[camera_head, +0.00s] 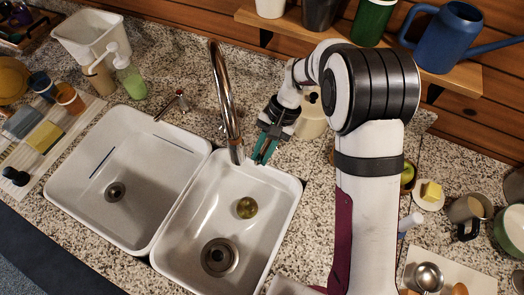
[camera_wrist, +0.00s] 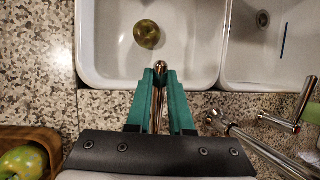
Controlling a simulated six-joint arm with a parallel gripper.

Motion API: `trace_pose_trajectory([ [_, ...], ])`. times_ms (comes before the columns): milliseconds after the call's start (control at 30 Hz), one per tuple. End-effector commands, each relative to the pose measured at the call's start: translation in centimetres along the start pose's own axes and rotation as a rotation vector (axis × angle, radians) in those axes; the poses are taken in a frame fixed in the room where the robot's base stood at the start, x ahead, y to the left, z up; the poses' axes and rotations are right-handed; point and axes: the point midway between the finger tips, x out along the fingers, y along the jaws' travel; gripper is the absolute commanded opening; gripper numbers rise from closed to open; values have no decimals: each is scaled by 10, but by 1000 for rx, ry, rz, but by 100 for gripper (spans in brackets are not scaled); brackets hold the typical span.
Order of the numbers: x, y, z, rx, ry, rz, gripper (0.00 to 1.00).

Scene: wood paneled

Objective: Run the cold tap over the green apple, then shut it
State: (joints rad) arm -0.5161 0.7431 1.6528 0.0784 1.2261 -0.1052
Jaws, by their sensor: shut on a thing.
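A green apple (camera_head: 246,207) lies on the floor of the right sink basin (camera_head: 207,196), behind the round drain. It also shows in the wrist view (camera_wrist: 147,34). My gripper (camera_head: 262,156) is behind that basin, right of the arched chrome spout (camera_head: 224,98). Its teal fingers (camera_wrist: 160,85) are shut on a chrome tap handle (camera_wrist: 160,68), whose tip shows between them. The handle's lower part is hidden by the fingers. I see no water stream below the spout.
A second tap handle (camera_head: 181,100) stands left of the spout, behind the left basin (camera_head: 130,165). Another green apple (camera_wrist: 20,162) sits in a wooden bowl (camera_wrist: 42,136) beside my gripper. Soap bottles (camera_head: 130,78) and a white tub (camera_head: 88,35) stand at the back left.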

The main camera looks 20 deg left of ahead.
Motion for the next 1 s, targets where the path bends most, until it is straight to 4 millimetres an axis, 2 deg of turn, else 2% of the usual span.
trace_pose_trajectory([
  [133,-2,4,-1,-45,-7,17,0],
  [367,-9,30,-5,-317,-64,130,0],
  [633,-10,31,-6,-335,-67,137,0],
  [667,-10,31,-6,-335,-67,137,23],
  [800,-9,31,-5,-334,-68,137,48],
  [1000,-9,31,-5,-334,-69,137,50],
])
